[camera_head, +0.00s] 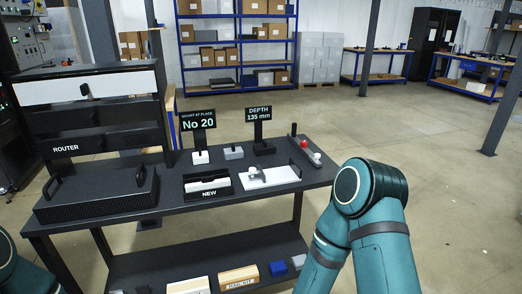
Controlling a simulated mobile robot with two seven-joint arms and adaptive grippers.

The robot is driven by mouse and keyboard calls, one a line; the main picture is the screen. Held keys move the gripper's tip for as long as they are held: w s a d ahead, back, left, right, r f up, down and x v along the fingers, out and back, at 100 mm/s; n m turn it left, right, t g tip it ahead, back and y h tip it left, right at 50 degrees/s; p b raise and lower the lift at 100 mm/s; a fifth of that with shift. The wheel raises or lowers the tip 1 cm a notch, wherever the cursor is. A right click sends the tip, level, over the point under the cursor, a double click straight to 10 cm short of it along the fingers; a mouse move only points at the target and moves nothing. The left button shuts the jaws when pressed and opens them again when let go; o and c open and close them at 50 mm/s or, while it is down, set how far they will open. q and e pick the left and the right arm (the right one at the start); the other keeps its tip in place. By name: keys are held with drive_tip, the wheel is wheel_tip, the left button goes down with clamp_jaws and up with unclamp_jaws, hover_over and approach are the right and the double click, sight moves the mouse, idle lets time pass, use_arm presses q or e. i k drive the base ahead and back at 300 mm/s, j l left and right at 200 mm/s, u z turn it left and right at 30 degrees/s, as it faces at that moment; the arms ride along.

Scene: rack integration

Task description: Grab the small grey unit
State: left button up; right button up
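A small grey block (233,153) sits at the back of the dark workbench top (170,215), between two small display signs. I cannot tell for certain that it is the small grey unit. Another small light grey piece (298,261) lies on the lower shelf beside a blue block (278,268). Both of my grippers are out of view. Only a teal bend of my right arm shows at the lower right, and a bit of my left arm at the lower left edge.
A "NEW" holder (208,194) and a white tray-like part (270,178) lie on the bench. A black handled unit (98,194) fills its left, before the "ROUTER" rack (100,140). Signs read "No 20" (197,120) and "135 mm" (258,114). Floor at right is open.

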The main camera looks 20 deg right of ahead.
sight(233, 152)
drive_tip(key=i+l+u, duration=0.3)
drive_tip(key=l, duration=1.45)
drive_tip(key=l+u, duration=0.3)
drive_tip(key=l, duration=1.5)
